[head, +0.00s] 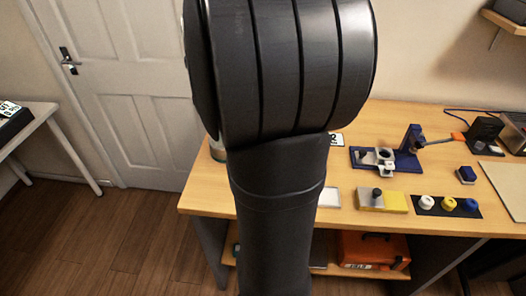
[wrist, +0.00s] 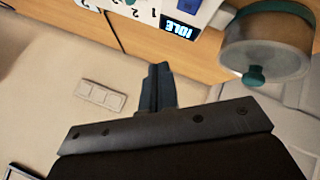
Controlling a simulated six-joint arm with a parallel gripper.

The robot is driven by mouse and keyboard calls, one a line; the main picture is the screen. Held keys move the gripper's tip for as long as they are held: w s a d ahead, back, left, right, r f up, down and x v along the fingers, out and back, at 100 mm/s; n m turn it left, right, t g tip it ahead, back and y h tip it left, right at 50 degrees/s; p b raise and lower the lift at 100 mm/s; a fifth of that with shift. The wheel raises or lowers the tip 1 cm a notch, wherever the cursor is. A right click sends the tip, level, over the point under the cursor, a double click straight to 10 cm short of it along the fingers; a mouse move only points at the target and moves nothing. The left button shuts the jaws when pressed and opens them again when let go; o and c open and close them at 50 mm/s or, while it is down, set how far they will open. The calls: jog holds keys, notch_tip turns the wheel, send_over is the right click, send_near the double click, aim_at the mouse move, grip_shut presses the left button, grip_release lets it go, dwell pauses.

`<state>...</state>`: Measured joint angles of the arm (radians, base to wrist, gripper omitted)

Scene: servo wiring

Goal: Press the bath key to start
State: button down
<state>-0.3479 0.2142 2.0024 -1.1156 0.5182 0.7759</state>
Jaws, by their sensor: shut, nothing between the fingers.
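In the wrist view, a white control panel (wrist: 206,12) is at the top edge, with an upside-down lit display (wrist: 180,30) reading IDLE. A blue patch (wrist: 188,5) is on the panel above the display, cut by the frame edge; I cannot tell whether it is the bath key. A round grey vessel with teal parts (wrist: 268,42) stands right of the panel. My gripper (wrist: 158,72) is shut and empty, its fingertips below the display and apart from the panel in the picture. In the head view my arm hides the gripper and most of the panel.
The wooden bench (head: 440,125) carries a blue fixture (head: 408,150), a yellow block (head: 395,203) and a black strip (head: 447,206) with white, yellow and blue knobs. An orange box (head: 372,250) sits on the lower shelf. A switch plate (wrist: 100,97) is on the wall.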

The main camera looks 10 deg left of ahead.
jog(key=shift+f, duration=3.15)
jog(key=shift+f, duration=0.4)
jog(key=shift+f, duration=0.5)
dwell(0.4)
jog(key=shift+r, duration=0.95)
jog(key=shift+r, duration=2.5)
